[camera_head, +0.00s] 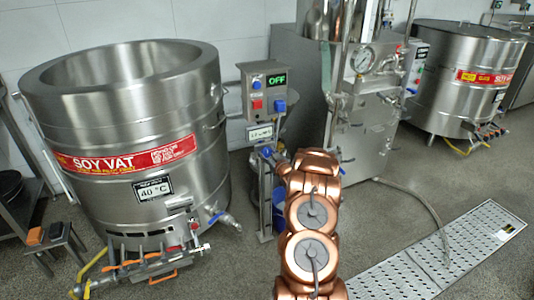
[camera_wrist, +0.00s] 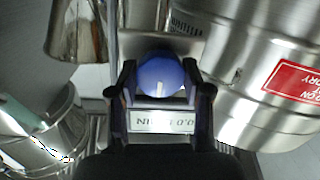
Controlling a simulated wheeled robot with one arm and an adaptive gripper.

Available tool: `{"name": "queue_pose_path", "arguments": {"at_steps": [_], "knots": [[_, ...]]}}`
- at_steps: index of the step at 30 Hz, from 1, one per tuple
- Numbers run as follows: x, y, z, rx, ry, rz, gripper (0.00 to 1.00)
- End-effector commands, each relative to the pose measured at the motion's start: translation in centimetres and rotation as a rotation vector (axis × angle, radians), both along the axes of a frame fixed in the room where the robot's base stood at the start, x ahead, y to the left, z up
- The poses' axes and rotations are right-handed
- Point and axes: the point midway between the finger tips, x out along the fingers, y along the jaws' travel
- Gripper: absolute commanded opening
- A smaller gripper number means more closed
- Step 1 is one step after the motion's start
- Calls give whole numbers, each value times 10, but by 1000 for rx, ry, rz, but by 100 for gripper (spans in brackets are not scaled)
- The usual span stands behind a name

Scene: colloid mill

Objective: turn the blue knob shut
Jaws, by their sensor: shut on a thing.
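In the head view the knob (camera_head: 266,152) shows as a small blue spot on a stand, beyond the end of my copper arm. My gripper (camera_head: 276,158) is there mostly hidden by the arm. A small white display (camera_head: 260,132) sits just above the knob; it appears upside down in the wrist view (camera_wrist: 162,121), its reading partly unclear.
A control box (camera_head: 265,90) with a green OFF display, red and blue buttons stands above. A steel soy vat (camera_head: 120,110) is at left, a steel machine with a gauge (camera_head: 362,58) at right. A floor drain grate (camera_head: 440,255) lies front right; a blue bucket (camera_head: 280,208) is behind my arm.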

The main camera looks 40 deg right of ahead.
Motion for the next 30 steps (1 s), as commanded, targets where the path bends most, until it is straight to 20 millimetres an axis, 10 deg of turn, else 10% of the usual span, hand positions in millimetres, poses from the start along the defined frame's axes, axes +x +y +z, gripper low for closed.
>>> {"name": "queue_pose_path", "arguments": {"at_steps": [14, 15, 22, 30], "knots": [[0, 1, -1, 17, -3, 2, 14], [0, 1, -1, 17, -3, 2, 50], [0, 0, -1, 15, -4, 0, 74], [0, 0, -1, 14, -4, 0, 74]]}}
